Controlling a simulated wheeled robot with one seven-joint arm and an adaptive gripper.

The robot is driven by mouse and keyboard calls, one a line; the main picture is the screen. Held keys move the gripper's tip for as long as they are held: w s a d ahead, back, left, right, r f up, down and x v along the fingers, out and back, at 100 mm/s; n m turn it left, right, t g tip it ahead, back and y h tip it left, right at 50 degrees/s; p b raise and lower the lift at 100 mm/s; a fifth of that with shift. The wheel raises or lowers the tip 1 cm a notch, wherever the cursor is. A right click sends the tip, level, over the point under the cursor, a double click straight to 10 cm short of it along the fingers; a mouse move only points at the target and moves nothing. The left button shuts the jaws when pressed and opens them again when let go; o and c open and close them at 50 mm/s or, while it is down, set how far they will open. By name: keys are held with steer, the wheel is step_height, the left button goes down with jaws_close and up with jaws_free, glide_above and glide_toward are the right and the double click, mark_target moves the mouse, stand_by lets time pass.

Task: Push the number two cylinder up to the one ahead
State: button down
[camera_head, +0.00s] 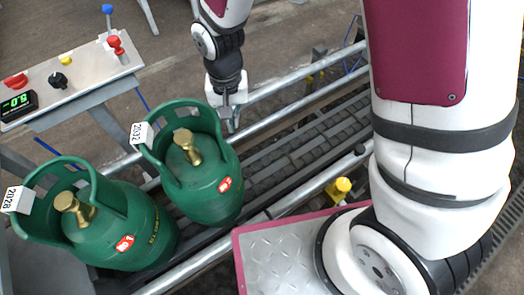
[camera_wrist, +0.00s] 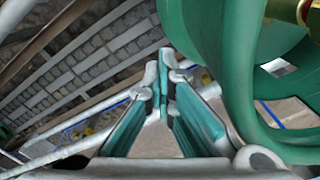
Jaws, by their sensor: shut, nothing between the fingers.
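Two green gas cylinders with brass valves and open collars stand on the conveyor (camera_head: 285,150). The right one (camera_head: 205,190) bears a white tag reading 2032 and a small red label too small to read surely. The left one (camera_head: 125,225) has a tag reading 2028 and a red label. They stand close together; a contact between them is unclear. My gripper (camera_head: 231,126) is shut and empty, pointing down beside the upper right of the 2032 cylinder's collar. In the wrist view its fingertips (camera_wrist: 168,72) meet just left of a green collar (camera_wrist: 230,75); contact cannot be told.
Metal rails run along both sides of the conveyor, whose roller bed is bare to the upper right. A control panel (camera_head: 70,78) with buttons and a green display stands at the upper left. A yellow fitting (camera_head: 340,188) sits by the near rail.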

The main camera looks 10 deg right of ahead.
steer(key=shift+s+a, duration=0.35)
steer(key=shift+a, duration=0.45)
steer(key=shift+s+a, duration=0.3)
steer(key=shift+a, duration=0.5)
steer(key=shift+s+a, duration=0.35)
steer(key=shift+a, duration=0.45)
steer(key=shift+d, duration=0.1)
steer(key=shift+w+d, duration=0.2)
steer(key=shift+d, duration=0.15)
steer(key=shift+r, duration=0.15)
steer(key=r+p, duration=0.4)
steer(key=r, duration=0.1)
steer(key=r+p, duration=0.4)
steer(key=r, duration=0.1)
steer(key=shift+d+r, duration=0.2)
steer(key=shift+r, duration=0.15)
